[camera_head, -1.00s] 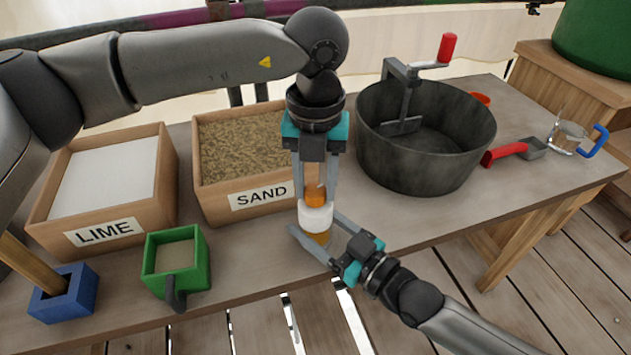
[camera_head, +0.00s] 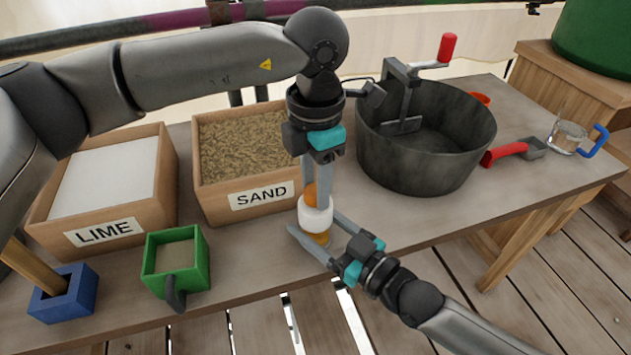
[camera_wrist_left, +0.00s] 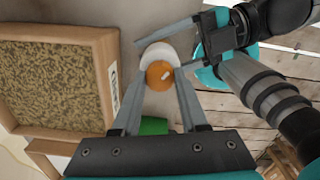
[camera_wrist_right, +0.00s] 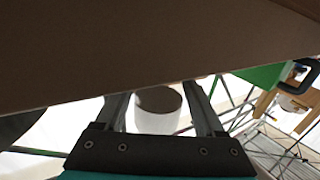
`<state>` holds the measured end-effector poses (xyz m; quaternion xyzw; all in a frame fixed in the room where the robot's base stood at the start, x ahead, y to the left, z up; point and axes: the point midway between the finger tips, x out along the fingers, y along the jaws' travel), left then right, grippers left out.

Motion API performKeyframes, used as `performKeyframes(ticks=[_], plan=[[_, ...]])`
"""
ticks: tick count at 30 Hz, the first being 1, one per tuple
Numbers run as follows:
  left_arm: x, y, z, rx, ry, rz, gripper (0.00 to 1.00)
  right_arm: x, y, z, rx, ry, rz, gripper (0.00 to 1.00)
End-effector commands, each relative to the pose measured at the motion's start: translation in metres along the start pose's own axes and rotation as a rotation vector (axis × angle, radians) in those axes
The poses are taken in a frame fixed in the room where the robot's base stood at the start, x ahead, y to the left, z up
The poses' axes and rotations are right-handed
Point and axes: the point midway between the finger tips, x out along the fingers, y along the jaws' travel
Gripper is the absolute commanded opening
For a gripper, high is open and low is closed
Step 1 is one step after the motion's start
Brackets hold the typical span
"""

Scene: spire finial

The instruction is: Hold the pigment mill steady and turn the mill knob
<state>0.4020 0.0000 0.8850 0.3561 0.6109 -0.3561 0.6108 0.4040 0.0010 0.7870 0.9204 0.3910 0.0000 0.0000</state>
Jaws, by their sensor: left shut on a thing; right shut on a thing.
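The pigment mill (camera_head: 315,217) stands upright on the bench near its front edge, with a white body and an amber lower part. Its orange knob (camera_head: 310,195) is on top; the left wrist view shows the knob (camera_wrist_left: 160,75) from above with a small pale mark. My left gripper (camera_head: 316,200) comes down from above and is shut on the knob. My right gripper (camera_head: 312,238) reaches in from the front right and is shut around the mill's body, low down. In the right wrist view the mill (camera_wrist_right: 158,110) shows between the fingers.
The sand box (camera_head: 262,197) stands just behind the mill, with the lime box (camera_head: 105,233) further left. A green scoop (camera_head: 177,265) lies at front left. A dark mixing pot (camera_head: 420,165) with a crank stands behind right.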

Motion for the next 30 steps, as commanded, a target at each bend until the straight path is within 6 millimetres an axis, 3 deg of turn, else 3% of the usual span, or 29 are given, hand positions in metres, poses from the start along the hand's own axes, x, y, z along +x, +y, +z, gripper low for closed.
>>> performKeyframes(ticks=[30], plan=[[-0.0007, 0.0002, 0.0000, 0.965, 0.000, 0.001, 0.00, -0.0004, 0.0004, 0.0012, 0.001, -0.003, 0.001, 0.08]])
